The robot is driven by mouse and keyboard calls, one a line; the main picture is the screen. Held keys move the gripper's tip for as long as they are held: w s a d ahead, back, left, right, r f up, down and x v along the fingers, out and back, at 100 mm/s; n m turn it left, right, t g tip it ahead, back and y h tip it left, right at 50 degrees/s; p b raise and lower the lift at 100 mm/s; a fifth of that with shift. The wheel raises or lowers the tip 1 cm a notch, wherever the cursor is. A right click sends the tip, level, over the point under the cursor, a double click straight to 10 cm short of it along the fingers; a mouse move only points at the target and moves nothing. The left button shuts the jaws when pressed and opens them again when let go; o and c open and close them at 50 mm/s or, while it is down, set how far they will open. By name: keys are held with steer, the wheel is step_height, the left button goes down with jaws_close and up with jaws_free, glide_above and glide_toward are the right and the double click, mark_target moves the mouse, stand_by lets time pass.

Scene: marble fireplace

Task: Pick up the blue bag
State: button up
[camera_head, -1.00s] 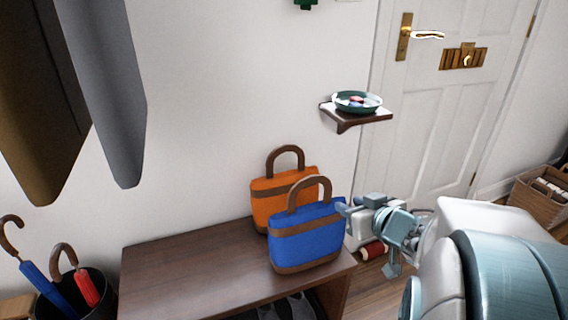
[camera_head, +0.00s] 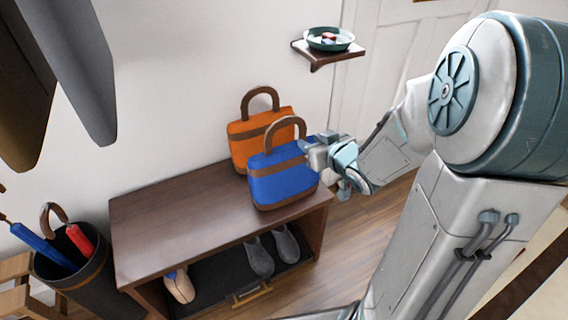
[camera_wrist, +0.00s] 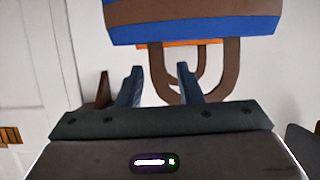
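The blue bag (camera_head: 283,178) has brown bands and an arched brown handle. It stands upright on the right end of a dark wooden bench (camera_head: 180,212), in front of an orange bag (camera_head: 245,140). My gripper (camera_head: 306,145) is at the right of the blue bag's handle, near its upper right corner. In the wrist view, the blue bag (camera_wrist: 195,28) appears upside down. The two fingers of my gripper (camera_wrist: 158,84) are apart, and one side of the handle shows in the gap between them. I cannot tell if they touch it.
A shelf with a green bowl (camera_head: 328,40) is on the wall behind. An umbrella stand (camera_head: 88,275) is left of the bench. Grey shoes (camera_head: 272,252) sit beneath the bench top. Long hanging things fill the upper left.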

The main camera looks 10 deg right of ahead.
mark_target(304, 136)
steer(key=shift+p+x, duration=1.45)
steer(key=shift+p, duration=1.1)
steer(key=b+x, duration=0.1)
steer(key=x, duration=0.3)
steer(key=shift+w+d+b, duration=0.2)
steer(key=shift+b, duration=0.15)
steer(key=shift+w+a+f, duration=0.1)
steer(key=shift+w+a, duration=0.05)
steer(key=shift+w, duration=0.3)
jaws_close()
